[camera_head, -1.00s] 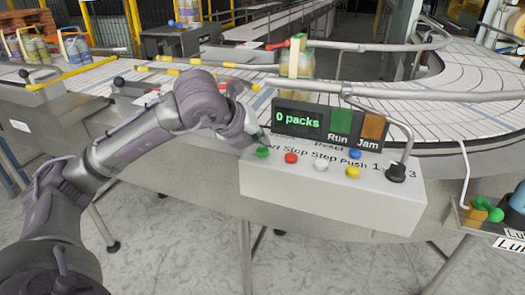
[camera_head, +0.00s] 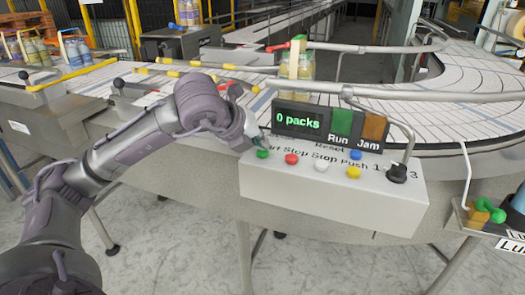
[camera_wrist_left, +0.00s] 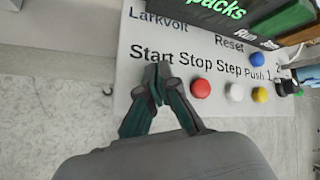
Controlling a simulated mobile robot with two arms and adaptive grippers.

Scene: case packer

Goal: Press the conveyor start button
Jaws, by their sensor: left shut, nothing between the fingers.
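The green start button (camera_head: 262,154) is at the left end of a light grey control box (camera_head: 330,190). In the head view my left gripper (camera_head: 259,143) is right behind and above it, its fingertips close to the button. In the left wrist view the left gripper (camera_wrist_left: 157,88) is shut and empty, with its tips just below the printed word "Start". The green button is hidden behind the fingers there, so I cannot tell whether they touch it. My right gripper is not in view.
Beside the green button are red (camera_head: 291,159), white (camera_head: 321,165) and yellow (camera_head: 353,172) buttons, with a blue one (camera_head: 354,156) behind. A black display (camera_head: 300,123) reads "0 packs". A black knob (camera_head: 396,173) is at the box's right. The conveyor (camera_head: 440,120) runs behind.

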